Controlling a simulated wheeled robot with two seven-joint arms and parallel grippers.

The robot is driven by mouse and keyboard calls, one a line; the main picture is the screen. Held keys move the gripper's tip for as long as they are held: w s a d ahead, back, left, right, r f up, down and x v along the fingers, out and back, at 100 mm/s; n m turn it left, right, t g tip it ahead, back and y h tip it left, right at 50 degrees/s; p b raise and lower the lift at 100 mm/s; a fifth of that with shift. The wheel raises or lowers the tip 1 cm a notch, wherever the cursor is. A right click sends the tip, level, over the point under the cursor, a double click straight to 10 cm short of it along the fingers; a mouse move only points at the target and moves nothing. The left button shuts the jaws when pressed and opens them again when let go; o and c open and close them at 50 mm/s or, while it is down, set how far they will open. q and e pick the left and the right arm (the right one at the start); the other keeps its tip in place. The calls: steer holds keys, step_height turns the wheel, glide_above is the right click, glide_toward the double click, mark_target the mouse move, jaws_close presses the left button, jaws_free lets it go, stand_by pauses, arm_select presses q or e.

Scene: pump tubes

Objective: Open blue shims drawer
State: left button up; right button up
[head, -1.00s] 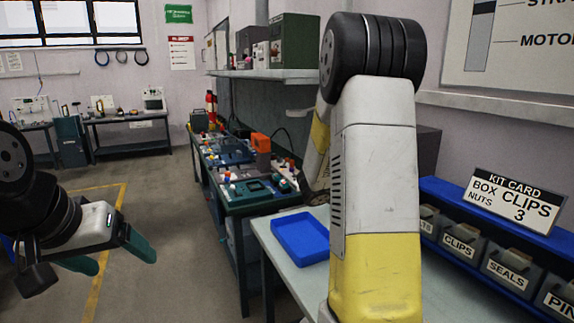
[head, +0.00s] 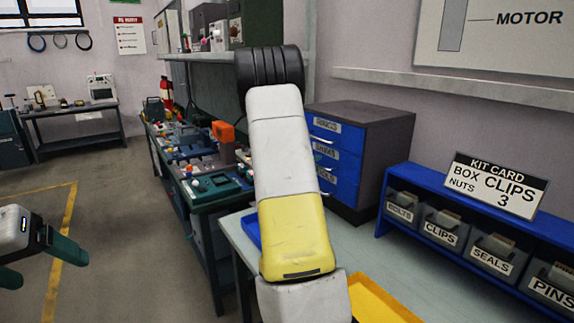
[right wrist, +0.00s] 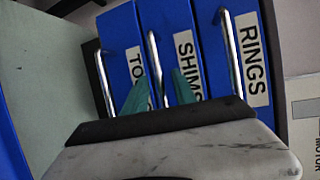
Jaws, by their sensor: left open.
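The blue shims drawer (head: 346,166) is the middle drawer of a dark grey cabinet and looks shut in the head view. In the right wrist view the shims drawer (right wrist: 174,28) appears sideways, with its label and a silver bar handle (right wrist: 154,58). My right gripper (right wrist: 160,93) is open in that view. One green fingertip is on each side of the shims handle; contact cannot be told. In the head view my right arm hides most of this gripper. My left gripper (head: 40,263) is open and empty over the floor at the lower left.
The rings drawer (head: 347,136) is above and another blue drawer (head: 338,187) below. A blue rack (head: 400,172) with labelled bins and a kit card (head: 495,186) stands at the right. A yellow tray (head: 385,300) lies on the grey table (head: 400,262). A cluttered bench (head: 205,205) stands behind.

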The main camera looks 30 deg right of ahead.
steer(key=shift+w+d+f, duration=0.1)
steer(key=shift+w+d, duration=0.1)
steer(key=shift+d, duration=0.15)
jaws_close()
steer(key=shift+s, duration=0.1)
stand_by(1.1)
